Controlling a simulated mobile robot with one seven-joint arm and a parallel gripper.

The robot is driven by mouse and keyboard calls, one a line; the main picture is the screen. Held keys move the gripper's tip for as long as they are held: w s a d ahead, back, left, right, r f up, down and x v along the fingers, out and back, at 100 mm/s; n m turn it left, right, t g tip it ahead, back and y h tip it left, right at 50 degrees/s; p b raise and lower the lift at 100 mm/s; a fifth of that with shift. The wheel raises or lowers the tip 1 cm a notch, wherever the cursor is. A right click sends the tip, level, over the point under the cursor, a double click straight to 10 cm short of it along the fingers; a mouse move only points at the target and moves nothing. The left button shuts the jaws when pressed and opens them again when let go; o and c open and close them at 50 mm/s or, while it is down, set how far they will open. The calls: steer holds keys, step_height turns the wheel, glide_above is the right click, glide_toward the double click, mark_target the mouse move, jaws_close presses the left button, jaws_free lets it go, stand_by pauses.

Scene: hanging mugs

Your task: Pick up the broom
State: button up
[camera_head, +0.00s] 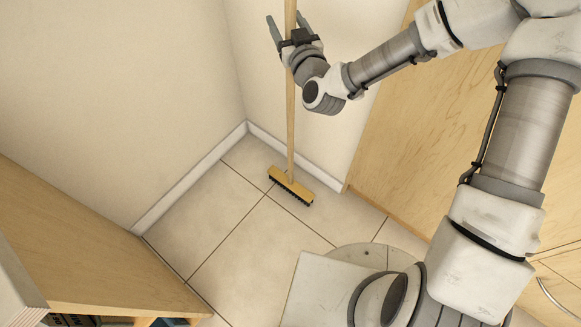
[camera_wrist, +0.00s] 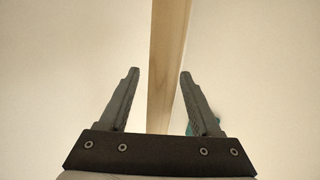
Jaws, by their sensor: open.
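The broom (camera_head: 290,130) stands upright near the wall corner, with a long wooden handle and a yellow head (camera_head: 290,186) with dark bristles on the floor. Its handle runs up past my gripper (camera_head: 287,27) in the head view. In the wrist view the handle (camera_wrist: 166,60) lies between the two open fingers of my gripper (camera_wrist: 158,78), nearer the right finger. The top of the handle is out of view. I cannot tell how deep the handle sits between the fingers.
Pale walls with a white baseboard (camera_head: 192,178) meet behind the broom. A wooden cabinet (camera_head: 385,130) stands at the right and a wooden shelf unit (camera_head: 90,245) with books at the lower left. The tiled floor (camera_head: 245,240) between them is clear.

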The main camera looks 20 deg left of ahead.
jaws_close()
stand_by(1.4)
